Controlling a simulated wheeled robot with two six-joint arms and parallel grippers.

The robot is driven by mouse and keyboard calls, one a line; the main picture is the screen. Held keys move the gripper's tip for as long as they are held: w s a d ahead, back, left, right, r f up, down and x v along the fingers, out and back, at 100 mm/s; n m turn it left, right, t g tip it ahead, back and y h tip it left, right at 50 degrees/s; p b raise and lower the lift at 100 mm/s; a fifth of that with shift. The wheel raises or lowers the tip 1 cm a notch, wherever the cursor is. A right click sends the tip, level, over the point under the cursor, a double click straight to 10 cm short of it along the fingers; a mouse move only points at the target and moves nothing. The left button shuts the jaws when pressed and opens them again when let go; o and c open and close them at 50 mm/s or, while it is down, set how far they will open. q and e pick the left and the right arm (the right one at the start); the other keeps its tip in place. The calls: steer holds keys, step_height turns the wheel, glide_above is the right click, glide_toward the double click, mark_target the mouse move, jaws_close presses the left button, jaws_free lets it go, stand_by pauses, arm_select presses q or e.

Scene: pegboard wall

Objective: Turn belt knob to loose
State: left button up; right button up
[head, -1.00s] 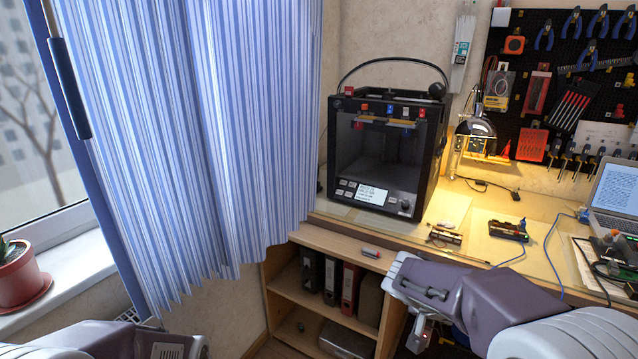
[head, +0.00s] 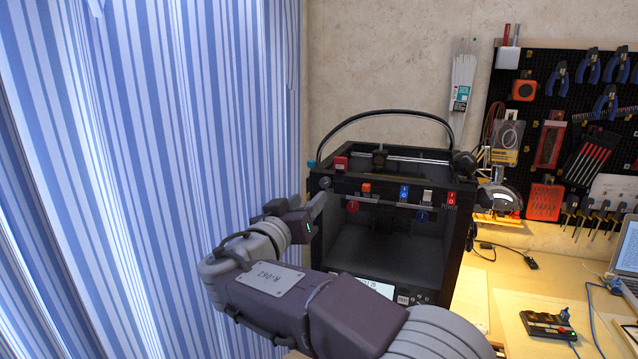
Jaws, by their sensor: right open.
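The black 3D printer (head: 462,235) stands on the bench, open at the top. Along its top front edge are an orange switch (head: 366,188), a blue switch (head: 403,193), a white switch (head: 427,196) and a red switch (head: 450,199). Below them hang a red round knob (head: 352,206) and a blue round knob (head: 421,216). A red block (head: 341,163) sits at the top left. I cannot tell which is the belt knob; labels are too small. My right gripper (head: 318,205) is open and empty by the printer's upper left front corner. My left gripper is out of view.
The striped curtain (head: 190,120) hangs close to the left of my right arm. A black cable arches over the printer. A lamp (head: 497,198) stands right of it, and a pegboard (head: 560,120) of tools hangs behind. My right forearm hides the printer's lower left.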

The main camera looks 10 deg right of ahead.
mark_target(324, 185)
steer(key=p+x, duration=0.1)
steer(key=x, duration=0.7)
steer(key=shift+w+f+p, duration=0.15)
steer(key=shift+w+p, duration=0.05)
steer(key=shift+p, duration=0.15)
steer(key=shift+w+d+f, duration=0.15)
steer(key=shift+w+d, duration=0.05)
steer(key=shift+w, duration=0.3)
steer(key=shift+s, duration=0.1)
jaws_close()
